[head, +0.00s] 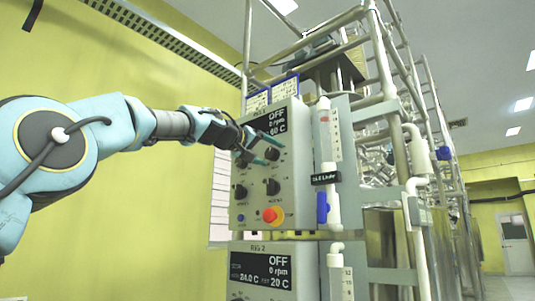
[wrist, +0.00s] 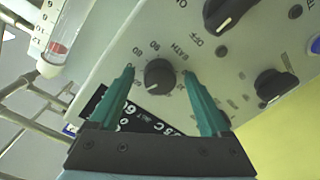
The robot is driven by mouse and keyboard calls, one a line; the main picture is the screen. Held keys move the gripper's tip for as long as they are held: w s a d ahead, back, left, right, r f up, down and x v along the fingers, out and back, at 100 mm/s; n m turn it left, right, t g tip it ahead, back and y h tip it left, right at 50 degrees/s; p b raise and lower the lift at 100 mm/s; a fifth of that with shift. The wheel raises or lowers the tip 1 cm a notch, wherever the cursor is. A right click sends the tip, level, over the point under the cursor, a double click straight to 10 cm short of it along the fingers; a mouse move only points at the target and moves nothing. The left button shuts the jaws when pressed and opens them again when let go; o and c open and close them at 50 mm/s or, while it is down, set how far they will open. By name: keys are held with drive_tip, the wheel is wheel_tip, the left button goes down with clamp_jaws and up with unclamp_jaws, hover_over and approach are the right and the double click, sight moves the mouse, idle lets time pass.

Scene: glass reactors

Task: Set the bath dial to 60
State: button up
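The bath dial (wrist: 159,76) is a round black knob on the grey panel, with "BATH" and numbers printed around it in the wrist view. It also shows in the head view (head: 272,154) at the upper right of the upper control box (head: 293,185). My gripper (wrist: 158,73) is open, its two teal fingers on either side of the knob with a gap on each side. In the head view my gripper (head: 270,149) is at the panel front. The upper display (head: 277,121) reads OFF, 0 rpm and what looks like 60 C; its left part is hidden.
More black knobs (head: 273,187) and a red stop button on a yellow base (head: 272,215) sit lower on the panel. A second box (head: 262,268) is below. A flow tube (head: 327,130) and metal frame stand at right.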

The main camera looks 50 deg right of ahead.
drive_tip(key=a+b, duration=0.5)
drive_tip(key=a, duration=0.5)
drive_tip(key=shift+s+a+r+b, duration=0.15)
drive_tip(key=shift+s+a+b, duration=0.1)
drive_tip(key=shift+a+b, duration=0.15)
